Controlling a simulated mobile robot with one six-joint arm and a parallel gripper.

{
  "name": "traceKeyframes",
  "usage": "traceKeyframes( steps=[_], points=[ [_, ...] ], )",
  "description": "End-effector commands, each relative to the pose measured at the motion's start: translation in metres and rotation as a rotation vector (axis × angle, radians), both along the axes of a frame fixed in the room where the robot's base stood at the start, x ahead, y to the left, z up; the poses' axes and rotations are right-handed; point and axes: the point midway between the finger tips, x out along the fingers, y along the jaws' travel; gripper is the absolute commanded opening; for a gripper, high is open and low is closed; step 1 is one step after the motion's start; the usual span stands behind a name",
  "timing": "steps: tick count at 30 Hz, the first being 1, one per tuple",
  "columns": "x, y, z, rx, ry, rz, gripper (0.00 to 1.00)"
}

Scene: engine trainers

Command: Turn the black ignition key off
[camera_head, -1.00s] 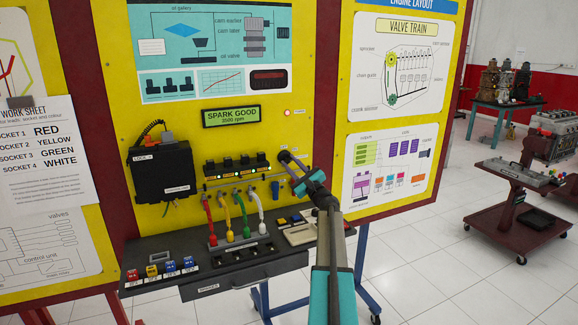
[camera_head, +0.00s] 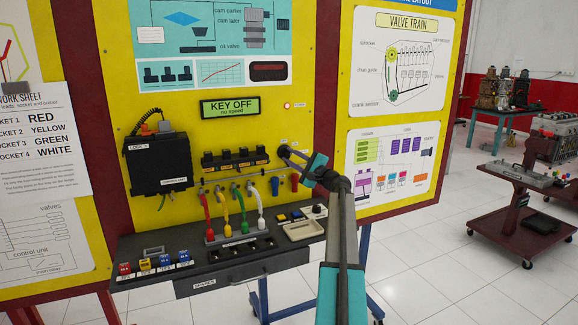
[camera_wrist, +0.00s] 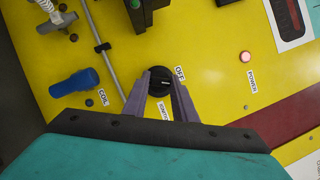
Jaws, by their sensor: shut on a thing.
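The black ignition key (camera_wrist: 160,82) sits on the yellow panel in the wrist view, beside labels reading OFF and, partly hidden, IGNITION. A pale mark on the key lies toward the OFF label. My gripper (camera_wrist: 161,92) is shut on the key, with one finger on each side of it. In the head view my gripper (camera_head: 285,152) reaches the right part of the panel and hides the key. The display (camera_head: 230,107) above the coils reads KEY OFF, no speed.
Colored leads (camera_head: 230,210) hang left of my gripper. A blue coil part (camera_wrist: 75,82) and a lit POWER lamp (camera_wrist: 245,57) are near the key. A shelf (camera_head: 215,265) with small colored blocks juts out below.

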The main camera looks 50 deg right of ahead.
Motion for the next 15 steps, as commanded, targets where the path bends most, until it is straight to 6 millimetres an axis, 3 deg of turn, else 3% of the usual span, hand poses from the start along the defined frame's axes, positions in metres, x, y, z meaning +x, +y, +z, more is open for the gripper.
traceKeyframes(
  steps=[15],
  points=[
    [0.0020, -0.0019, 0.0043, -0.385, 0.152, -0.003, 0.03]
  ],
)
